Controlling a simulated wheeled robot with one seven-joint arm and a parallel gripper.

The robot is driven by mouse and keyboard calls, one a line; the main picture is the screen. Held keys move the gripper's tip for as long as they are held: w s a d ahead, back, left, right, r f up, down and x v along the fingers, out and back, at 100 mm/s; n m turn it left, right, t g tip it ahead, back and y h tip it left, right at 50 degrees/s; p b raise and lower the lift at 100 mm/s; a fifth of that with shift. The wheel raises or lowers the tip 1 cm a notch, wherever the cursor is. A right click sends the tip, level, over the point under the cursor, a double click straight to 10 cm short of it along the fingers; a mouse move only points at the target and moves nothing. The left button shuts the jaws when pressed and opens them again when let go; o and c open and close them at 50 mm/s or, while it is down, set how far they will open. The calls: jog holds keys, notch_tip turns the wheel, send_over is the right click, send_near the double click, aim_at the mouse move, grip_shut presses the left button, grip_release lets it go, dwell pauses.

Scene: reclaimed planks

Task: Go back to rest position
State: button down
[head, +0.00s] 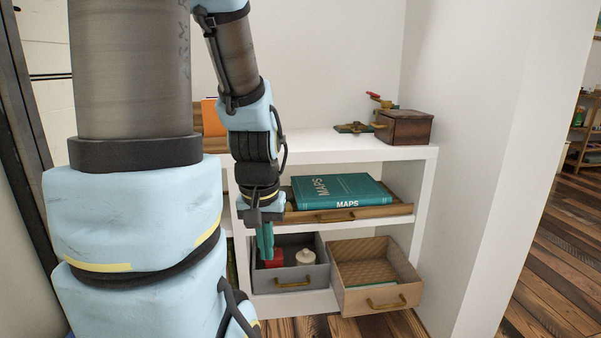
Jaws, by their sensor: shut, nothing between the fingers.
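My gripper (265,243) points down at the left side of the grey drawer (318,277) in the low white shelf unit. Its teal fingers are shut and hold nothing. The fingertips are close to a red object (274,259) in the drawer; I cannot tell whether they touch it. My arm comes from the upper left and covers the left part of the shelf unit.
A cream object (305,257) is also in the grey drawer. A wooden drawer (388,301) sticks out beside it. A teal MAPS book (341,188) lies above on a wooden tray (401,209). A dark wooden box (404,128) stands on the shelf top.

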notch_tip(320, 180, up, 32)
jog(key=p, duration=3)
